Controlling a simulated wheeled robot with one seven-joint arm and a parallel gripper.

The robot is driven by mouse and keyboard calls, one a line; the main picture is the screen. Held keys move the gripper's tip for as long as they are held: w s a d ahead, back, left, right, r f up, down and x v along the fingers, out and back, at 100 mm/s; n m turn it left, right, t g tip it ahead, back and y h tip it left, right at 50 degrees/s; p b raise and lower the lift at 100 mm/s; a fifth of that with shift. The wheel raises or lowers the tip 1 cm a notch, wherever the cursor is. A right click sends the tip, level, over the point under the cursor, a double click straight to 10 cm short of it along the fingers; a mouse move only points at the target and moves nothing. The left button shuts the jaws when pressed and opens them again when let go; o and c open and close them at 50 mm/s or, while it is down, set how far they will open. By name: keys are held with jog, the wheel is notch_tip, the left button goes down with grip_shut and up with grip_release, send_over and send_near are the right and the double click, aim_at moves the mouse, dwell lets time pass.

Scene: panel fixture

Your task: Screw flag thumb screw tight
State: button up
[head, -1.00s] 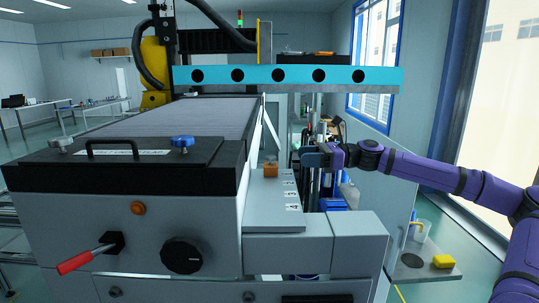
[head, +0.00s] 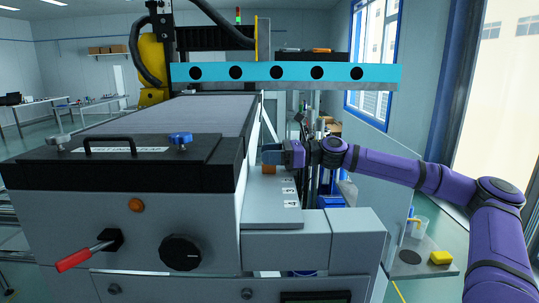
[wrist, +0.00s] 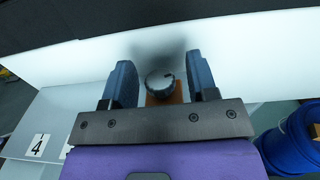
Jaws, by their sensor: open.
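A blue thumb screw (head: 180,139) and a grey one (head: 58,140) sit upright on the black lid of the machine, beside its handle. An orange-brown block (head: 269,169) stands on the grey side ledge. My gripper (head: 270,157) is at this block in the head view and hides its top. In the wrist view, my gripper (wrist: 161,80) is open, its two blue-grey fingers on either side of a round grey knob (wrist: 160,84) on the orange-brown block (wrist: 162,99). Gaps show between knob and fingers. I cannot tell which piece is the flag thumb screw.
The ledge (head: 262,207) carries numbered labels. A cyan beam with holes (head: 277,74) spans above the machine. A red-handled lever (head: 80,257) and black knob (head: 180,252) are on its front. A yellow block (head: 441,258) lies on the side table at right.

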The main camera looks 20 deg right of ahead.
jog(key=c, duration=0.9)
jog(key=shift+m+t, duration=0.4)
jog(key=shift+t, duration=0.2)
jog(key=m+t+h, duration=0.1)
jog(key=t, duration=0.1)
jog(key=m+t+h, duration=0.2)
jog(key=shift+s+a+m+t, duration=0.1)
jog(key=shift+s+m+t, duration=0.05)
jog(key=shift+m+t, duration=0.2)
jog(key=m+t+h, duration=0.4)
jog(key=t+h, duration=0.1)
jog(key=shift+a+m+h, duration=0.1)
jog(key=shift+m+h, duration=0.15)
jog(key=shift+h, duration=0.05)
jog(key=m+t+h, duration=0.1)
jog(key=m+h, duration=0.1)
jog(key=h, duration=0.1)
jog(key=m+t+h, duration=0.1)
jog(key=m+h, duration=0.1)
jog(key=h, duration=0.1)
jog(key=shift+h, duration=0.3)
jog(key=shift+m+g+h, duration=0.2)
jog(key=shift+m+h, duration=1.15)
jog(key=shift+h, duration=0.6)
jog(key=shift+m+g+h, duration=0.15)
jog(key=shift+m+h, duration=1.2)
jog(key=shift+h, duration=0.6)
